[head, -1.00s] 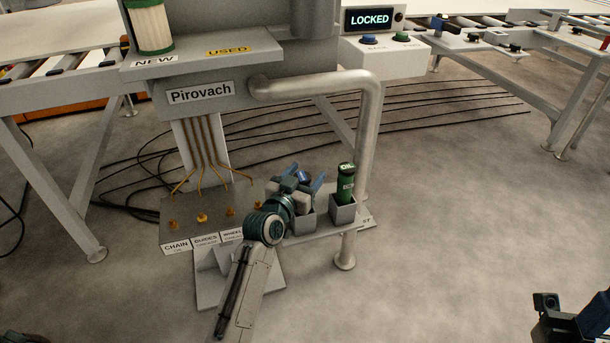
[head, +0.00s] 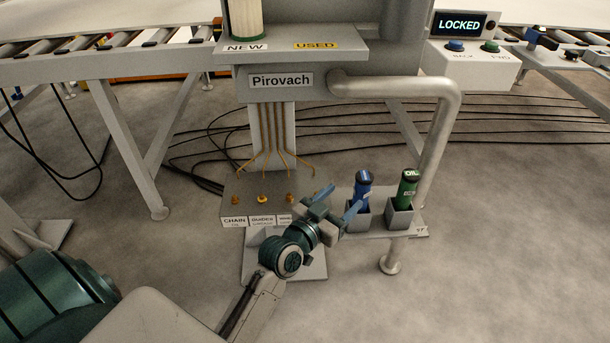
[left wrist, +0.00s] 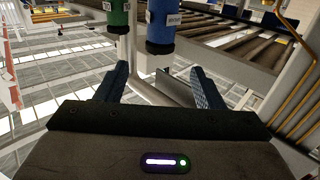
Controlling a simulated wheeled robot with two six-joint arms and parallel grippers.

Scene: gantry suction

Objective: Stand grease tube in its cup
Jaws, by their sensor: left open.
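The blue tube (head: 363,188), which I take as the grease tube, stands close to upright in the left grey cup (head: 356,219). The green oil tube (head: 407,188) stands in the right grey cup (head: 398,219). My left gripper (head: 337,203) is open, just left of the blue tube, its blue fingers pointing towards it with nothing held. In the left wrist view, the blue tube (left wrist: 162,25) and green tube (left wrist: 118,16) show beyond the spread fingers (left wrist: 160,85); the blue tube appears clear of them. My right gripper is not in view.
The cups sit on a small shelf beside the labelled lubrication block (head: 236,205) with brass fittings. A bent grey pipe (head: 440,140) rises close behind the cups. The Pirovach cabinet (head: 282,80) stands above. Open floor (head: 500,270) lies at the right.

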